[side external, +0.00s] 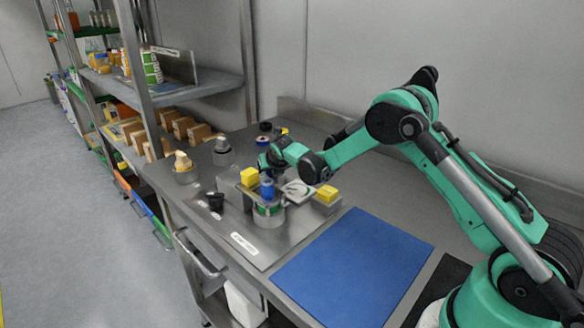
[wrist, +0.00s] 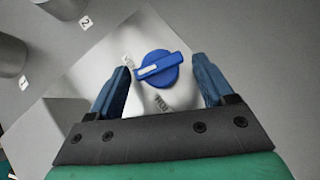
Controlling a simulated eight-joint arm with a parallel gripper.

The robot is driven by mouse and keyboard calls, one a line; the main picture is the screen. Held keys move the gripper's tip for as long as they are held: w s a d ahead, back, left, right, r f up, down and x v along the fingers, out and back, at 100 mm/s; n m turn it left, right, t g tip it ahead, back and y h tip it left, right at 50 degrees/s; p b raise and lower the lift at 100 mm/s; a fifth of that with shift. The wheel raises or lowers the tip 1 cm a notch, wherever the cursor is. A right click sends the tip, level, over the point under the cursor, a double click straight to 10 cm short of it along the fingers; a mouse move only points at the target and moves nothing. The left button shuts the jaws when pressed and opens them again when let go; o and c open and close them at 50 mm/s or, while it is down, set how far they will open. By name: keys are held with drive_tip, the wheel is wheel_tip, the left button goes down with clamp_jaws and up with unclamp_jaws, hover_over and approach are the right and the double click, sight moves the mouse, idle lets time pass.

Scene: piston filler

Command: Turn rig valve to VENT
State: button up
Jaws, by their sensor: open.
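The blue valve knob (wrist: 156,69) sits on a pale plate (wrist: 108,55) in the wrist view. Its bar handle is slightly tilted, and a white mark on it points left toward a dark printed label, partly covered, that seems to start with V. A second label (wrist: 162,103) below the knob is too blurred to read. My gripper (wrist: 160,76) is open, with one blue finger on each side of the knob and visible gaps to both. In the side external view, my arm's end reaches over the filler rig (side external: 232,186), and I cannot clearly make out the knob there.
A blue mat (side external: 355,262) lies clear in front.

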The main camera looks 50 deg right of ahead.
drive_tip(key=shift+w+d+f, duration=0.1)
drive_tip(key=shift+w+f, duration=0.05)
clamp_jaws()
drive_tip(key=shift+w+a+m+g+h, duration=0.1)
drive_tip(key=shift+a+m+g+h, duration=0.1)
drive_tip(key=shift+m+g+h, duration=1.1)
drive_tip(key=shift+m, duration=0.9)
unclamp_jaws()
